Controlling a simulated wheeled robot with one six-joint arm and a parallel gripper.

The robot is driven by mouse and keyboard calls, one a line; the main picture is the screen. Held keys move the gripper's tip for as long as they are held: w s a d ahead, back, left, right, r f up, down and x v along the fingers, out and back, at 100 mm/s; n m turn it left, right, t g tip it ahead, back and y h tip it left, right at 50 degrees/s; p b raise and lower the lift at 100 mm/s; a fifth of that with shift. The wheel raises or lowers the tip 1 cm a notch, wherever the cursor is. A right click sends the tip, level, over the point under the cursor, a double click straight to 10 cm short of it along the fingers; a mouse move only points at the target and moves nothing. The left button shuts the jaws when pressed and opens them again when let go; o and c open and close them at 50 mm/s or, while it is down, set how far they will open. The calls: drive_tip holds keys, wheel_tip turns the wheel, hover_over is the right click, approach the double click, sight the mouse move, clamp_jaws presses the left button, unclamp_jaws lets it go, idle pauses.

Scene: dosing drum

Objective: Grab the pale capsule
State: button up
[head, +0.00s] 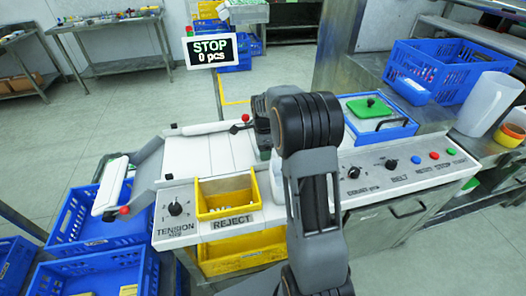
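No capsule can be made out for certain in the head view. Small pale pieces lie in the yellow REJECT bin (226,208), too small to identify. The white belt (198,155) of the machine looks bare where it shows; my arm covers its right part. My arm rises through the middle of the picture and bends away over the machine. My gripper's fingers do not show; they are hidden behind my arm links.
A sign (212,50) reads STOP, 0 pcs. The control panel (405,170) has knobs and buttons. A blue box with a green lid (371,106) stands behind it. Blue crates (88,215) stand at left, another crate (440,70) and a white jug (487,103) at right.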

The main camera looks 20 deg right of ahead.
drive_tip(key=c, duration=0.8)
drive_tip(key=shift+r, duration=0.1)
